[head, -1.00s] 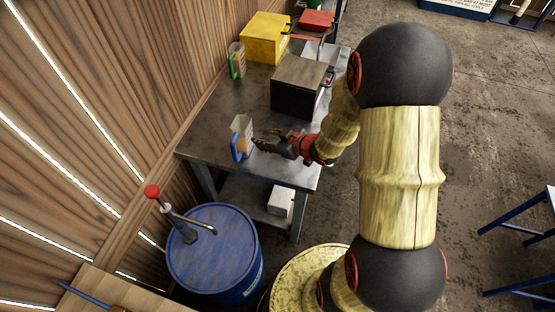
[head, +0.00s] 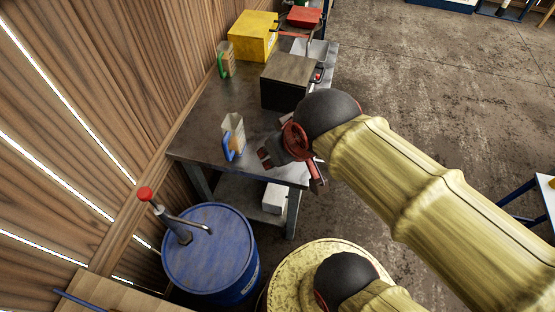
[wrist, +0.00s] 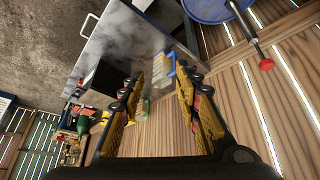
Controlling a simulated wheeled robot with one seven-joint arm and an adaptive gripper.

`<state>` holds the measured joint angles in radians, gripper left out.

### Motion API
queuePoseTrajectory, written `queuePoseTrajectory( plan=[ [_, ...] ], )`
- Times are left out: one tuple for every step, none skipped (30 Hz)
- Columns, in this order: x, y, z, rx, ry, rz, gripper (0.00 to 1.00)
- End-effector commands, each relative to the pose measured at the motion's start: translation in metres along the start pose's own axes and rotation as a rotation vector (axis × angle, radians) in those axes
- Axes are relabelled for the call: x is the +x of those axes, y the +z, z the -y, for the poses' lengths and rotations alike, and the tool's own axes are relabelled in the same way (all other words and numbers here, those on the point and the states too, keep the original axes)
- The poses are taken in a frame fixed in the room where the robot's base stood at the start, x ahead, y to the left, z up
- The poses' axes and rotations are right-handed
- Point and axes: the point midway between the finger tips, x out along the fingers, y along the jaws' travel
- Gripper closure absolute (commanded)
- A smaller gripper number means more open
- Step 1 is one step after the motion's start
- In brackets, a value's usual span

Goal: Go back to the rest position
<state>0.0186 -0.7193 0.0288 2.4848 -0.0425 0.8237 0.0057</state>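My gripper (head: 290,160) is over the near right end of the metal table, right of a clear jug with a blue handle (head: 233,137) and apart from it. In the wrist view its two yellow-padded fingers (wrist: 160,95) stand wide apart with nothing held between them. The jug, with tan contents, shows beyond the fingers in the wrist view, its blue handle (wrist: 171,64) near the right finger. My arm hides part of the table's right edge in the head view.
The metal table (head: 205,110) also bears a dark box (head: 285,80), a yellow box (head: 253,36), a green-handled jug (head: 226,60) and a red item (head: 304,16). A blue drum (head: 210,255) with a hand pump (head: 172,215) stands in front. Open floor (head: 430,110) lies to the right.

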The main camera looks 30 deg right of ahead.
Motion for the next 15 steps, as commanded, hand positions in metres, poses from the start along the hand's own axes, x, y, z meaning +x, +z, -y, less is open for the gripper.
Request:
queuePoseTrajectory(
  plan=[
    [-0.007,0.007,0.006,0.002,-0.018,0.009,0.67],
    [-0.010,0.011,0.009,0.004,-0.026,0.016,0.67],
    [-0.012,0.015,0.011,0.005,-0.034,0.023,0.67],
    [-0.013,0.017,0.013,0.006,-0.038,0.028,0.67],
    [-0.014,0.018,0.013,0.006,-0.041,0.031,0.67],
    [-0.014,0.019,0.014,0.006,-0.043,0.033,0.67],
    [-0.014,0.019,0.014,0.006,-0.043,0.033,0.67],
    [-0.014,0.019,0.014,0.007,-0.043,0.033,0.67],
    [-0.014,0.019,0.014,0.007,-0.042,0.033,0.67],
    [-0.014,0.019,0.014,0.007,-0.042,0.033,0.67],
    [-0.014,0.019,0.014,0.007,-0.042,0.033,0.67],
    [-0.014,0.018,0.014,0.007,-0.042,0.033,0.67],
    [-0.014,0.018,0.014,0.007,-0.042,0.033,0.67],
    [-0.014,0.018,0.014,0.007,-0.042,0.033,0.67],
    [-0.014,0.018,0.013,0.007,-0.041,0.033,0.67]
  ],
)
